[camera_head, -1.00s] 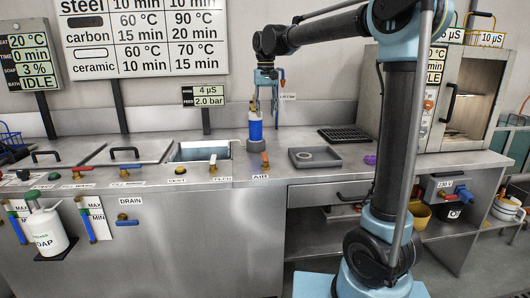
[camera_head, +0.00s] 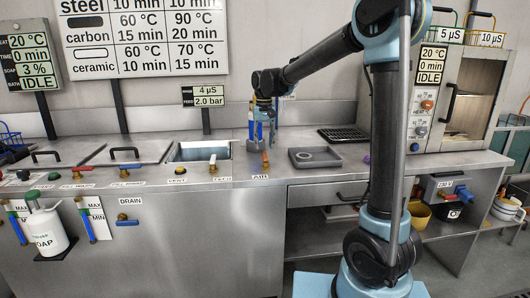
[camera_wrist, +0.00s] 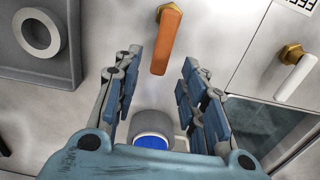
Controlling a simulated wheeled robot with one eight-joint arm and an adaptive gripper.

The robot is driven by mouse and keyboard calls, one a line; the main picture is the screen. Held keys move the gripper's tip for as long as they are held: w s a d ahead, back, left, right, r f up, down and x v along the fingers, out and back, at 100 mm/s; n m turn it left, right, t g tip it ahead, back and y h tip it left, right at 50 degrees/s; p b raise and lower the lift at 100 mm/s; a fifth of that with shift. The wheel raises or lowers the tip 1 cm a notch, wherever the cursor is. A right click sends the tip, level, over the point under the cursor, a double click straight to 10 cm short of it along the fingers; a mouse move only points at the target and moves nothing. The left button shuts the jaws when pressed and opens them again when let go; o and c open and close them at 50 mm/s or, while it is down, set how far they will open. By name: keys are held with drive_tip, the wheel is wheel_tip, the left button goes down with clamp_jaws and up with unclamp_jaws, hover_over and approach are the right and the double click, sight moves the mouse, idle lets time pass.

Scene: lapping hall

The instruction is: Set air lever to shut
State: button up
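The air lever has an orange handle (camera_head: 265,159) and sits above the AIR label (camera_head: 260,177) on the bench front edge. In the wrist view its orange handle (camera_wrist: 165,42) runs from a brass base toward the space between my fingertips. My gripper (camera_head: 263,140) points down just behind the lever. In the wrist view my gripper (camera_wrist: 160,72) is open, one finger on each side of the handle's line, with no visible contact.
A white-handled lever (camera_head: 212,163) stands left of the air lever and shows in the wrist view (camera_wrist: 296,79). A grey tray with a ring (camera_head: 314,158) is to the right. An open sink (camera_head: 198,151) lies left. The display (camera_head: 209,101) reads 2.0 bar.

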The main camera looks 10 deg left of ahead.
sight(264, 153)
drive_tip(key=shift+f, duration=1.9)
clamp_jaws()
